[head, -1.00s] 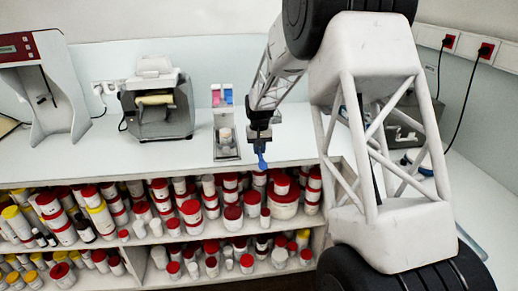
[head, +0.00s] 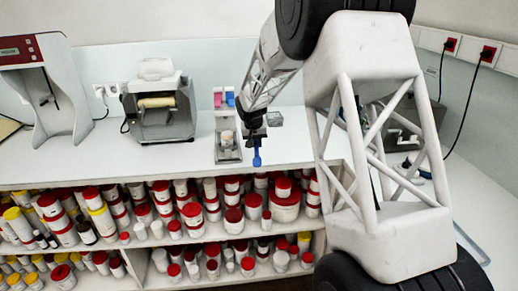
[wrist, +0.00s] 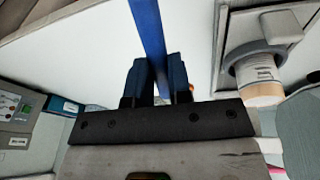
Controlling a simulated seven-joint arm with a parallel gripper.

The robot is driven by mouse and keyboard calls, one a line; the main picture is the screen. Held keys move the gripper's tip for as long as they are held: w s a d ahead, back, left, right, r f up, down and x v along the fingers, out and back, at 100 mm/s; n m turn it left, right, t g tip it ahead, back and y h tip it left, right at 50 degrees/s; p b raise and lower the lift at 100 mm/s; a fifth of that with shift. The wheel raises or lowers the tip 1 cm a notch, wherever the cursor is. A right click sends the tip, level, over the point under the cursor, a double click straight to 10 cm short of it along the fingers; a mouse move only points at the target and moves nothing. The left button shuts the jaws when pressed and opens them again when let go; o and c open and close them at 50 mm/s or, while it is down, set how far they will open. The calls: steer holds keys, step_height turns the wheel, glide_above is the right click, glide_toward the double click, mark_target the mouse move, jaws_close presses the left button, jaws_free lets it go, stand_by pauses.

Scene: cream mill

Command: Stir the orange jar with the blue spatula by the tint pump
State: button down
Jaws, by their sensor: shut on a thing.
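My gripper (head: 256,133) is shut on the blue spatula (head: 257,158), which hangs down over the front part of the bench. In the wrist view, my gripper's dark fingers (wrist: 157,82) clamp the long blue spatula (wrist: 148,25), which runs out past the top edge. A small pale jar (head: 227,138) stands just left of my gripper, apart from the spatula, in a grey stand with pink and blue tops, which looks like the tint pump (head: 224,98). In the wrist view, the jar (wrist: 262,93) shows a pale orange-tan part at right. The jar's contents are hidden.
A grey roller machine (head: 158,105) and a tall white machine with a red panel (head: 45,85) stand at left. Shelves of red- and yellow-lidded containers (head: 120,220) lie below the bench edge. A small grey tray (head: 274,118) sits behind my gripper.

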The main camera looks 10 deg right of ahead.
steer(key=w+a+r+m+t+h, duration=0.3)
steer(key=w+a+r+t+h, duration=0.3)
steer(key=w+a+r+h, duration=0.3)
steer(key=w+a+r, duration=0.3)
steer(key=w+r, duration=0.1)
steer(key=r, duration=0.2)
steer(key=shift+w+a+r+m, duration=0.15)
steer(key=shift+w+a+m, duration=0.2)
steer(key=shift+m, duration=0.05)
steer(key=shift+f, duration=0.2)
steer(key=shift+f, duration=4.25)
steer(key=shift+f, duration=0.2)
steer(key=shift+s+r, duration=0.1)
steer(key=shift+s, duration=0.1)
